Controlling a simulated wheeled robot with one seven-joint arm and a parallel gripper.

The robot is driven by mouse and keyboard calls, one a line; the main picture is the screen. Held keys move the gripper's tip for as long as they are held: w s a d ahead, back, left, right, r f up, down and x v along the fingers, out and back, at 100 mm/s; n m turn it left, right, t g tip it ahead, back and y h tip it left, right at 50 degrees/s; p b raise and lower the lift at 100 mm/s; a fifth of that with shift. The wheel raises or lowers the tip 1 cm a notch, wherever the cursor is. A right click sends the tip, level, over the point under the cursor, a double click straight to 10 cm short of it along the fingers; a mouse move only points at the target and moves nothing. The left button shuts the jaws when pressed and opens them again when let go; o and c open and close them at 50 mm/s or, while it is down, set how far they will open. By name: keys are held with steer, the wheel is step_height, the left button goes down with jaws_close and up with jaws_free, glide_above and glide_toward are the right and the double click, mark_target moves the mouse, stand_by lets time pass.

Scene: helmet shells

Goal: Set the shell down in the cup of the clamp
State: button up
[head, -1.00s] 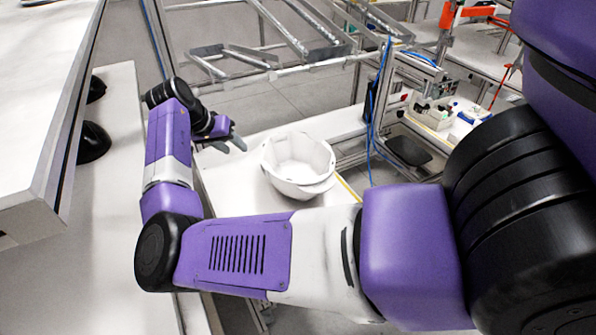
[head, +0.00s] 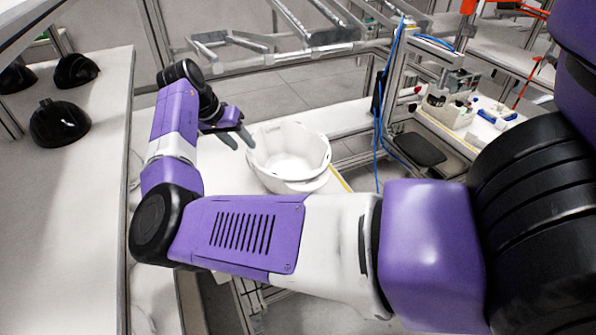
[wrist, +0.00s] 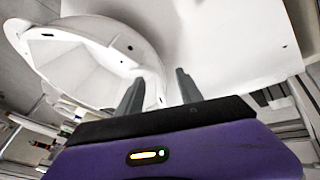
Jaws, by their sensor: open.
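The white helmet shell (head: 290,152) rests with its hollow side up on a white tabletop, and it also shows at the upper left of the wrist view (wrist: 95,55). My gripper (head: 238,141) is open and empty at the shell's left edge in the head view. In the wrist view its two fingers (wrist: 160,92) stand apart; the left one overlaps the shell's edge and the right one shows against white tabletop. I cannot tell whether a finger touches the shell. I cannot clearly make out the clamp or its cup.
Black domed shells, one of them at the front (head: 60,123), sit on a white bench (head: 70,220) at the left. A metal frame with blue cables (head: 378,120) stands right of the shell. A bin of small parts (head: 450,112) lies beyond it.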

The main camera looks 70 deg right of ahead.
mark_target(257, 157)
steer(key=shift+s+d+f, duration=0.2)
steer(key=shift+d+f, duration=0.15)
steer(key=shift+f, duration=0.15)
steer(key=shift+p+x, duration=0.6)
steer(key=shift+x, duration=3.35)
steer(key=shift+s, duration=0.15)
jaws_close()
steer(key=shift+r, duration=0.1)
